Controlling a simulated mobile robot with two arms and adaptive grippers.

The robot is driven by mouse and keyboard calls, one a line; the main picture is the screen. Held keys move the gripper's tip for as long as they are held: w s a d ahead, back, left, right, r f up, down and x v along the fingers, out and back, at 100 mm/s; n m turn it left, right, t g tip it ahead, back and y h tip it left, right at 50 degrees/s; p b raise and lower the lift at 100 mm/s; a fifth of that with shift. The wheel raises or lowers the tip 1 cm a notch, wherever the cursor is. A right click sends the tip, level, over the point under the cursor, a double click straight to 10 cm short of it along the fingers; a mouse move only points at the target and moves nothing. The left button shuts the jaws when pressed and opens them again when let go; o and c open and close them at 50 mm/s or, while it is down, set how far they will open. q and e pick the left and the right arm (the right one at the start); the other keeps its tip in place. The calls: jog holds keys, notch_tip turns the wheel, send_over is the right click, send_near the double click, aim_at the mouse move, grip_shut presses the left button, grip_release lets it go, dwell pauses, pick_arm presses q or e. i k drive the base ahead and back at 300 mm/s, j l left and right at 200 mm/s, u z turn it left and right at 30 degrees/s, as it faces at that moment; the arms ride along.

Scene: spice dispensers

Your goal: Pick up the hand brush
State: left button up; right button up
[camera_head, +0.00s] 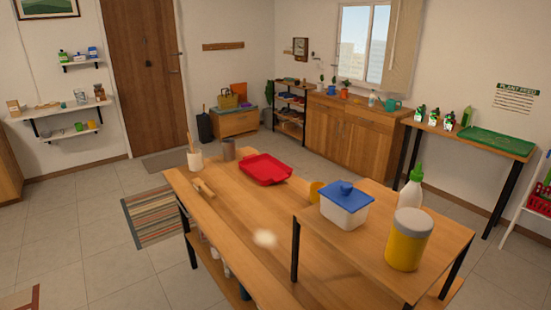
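A small light-wood piece (203,187) with a handle-like shape lies on the left part of the wooden table (225,205). It may be the hand brush, but it is too small to be sure; no bristles can be made out. It lies in front of a white cup (195,161) holding wooden sticks. Neither of my grippers shows in the head view.
A red tray (264,169) and a dark cylinder (228,149) are at the table's far end. A raised shelf (360,250) at right bears a blue-lidded tub (345,208), a yellow jar (409,242) and a white bottle (410,195). Floor at left is mostly clear.

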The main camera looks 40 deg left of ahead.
aim_at(199, 185)
jog(key=u, duration=1.65)
